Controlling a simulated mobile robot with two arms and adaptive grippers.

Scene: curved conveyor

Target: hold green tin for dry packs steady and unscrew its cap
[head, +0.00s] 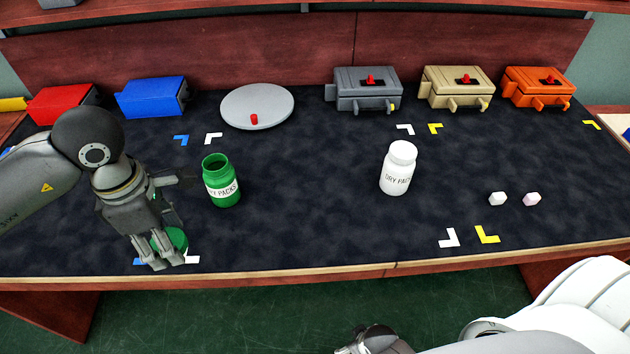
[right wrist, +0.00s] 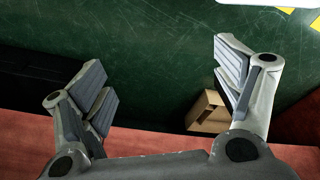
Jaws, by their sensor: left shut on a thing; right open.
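The green tin labelled dry packs (head: 221,188) stands upright on the dark table, left of the middle. Its mouth is open at the top, with no cap on it. My left gripper (head: 160,248) is in front and to the left of the tin, apart from it, pointing down. It is shut on a round green cap (head: 172,239), low at the table's front edge. The fingers partly cover the cap; I cannot tell whether it touches the table. My right gripper (right wrist: 167,88) is open and empty over the floor, away from the tin.
A white dry packs bottle (head: 398,170) with its cap on stands right of the middle. A grey disc (head: 257,107) with a red knob and several coloured boxes line the back. The table's middle is clear.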

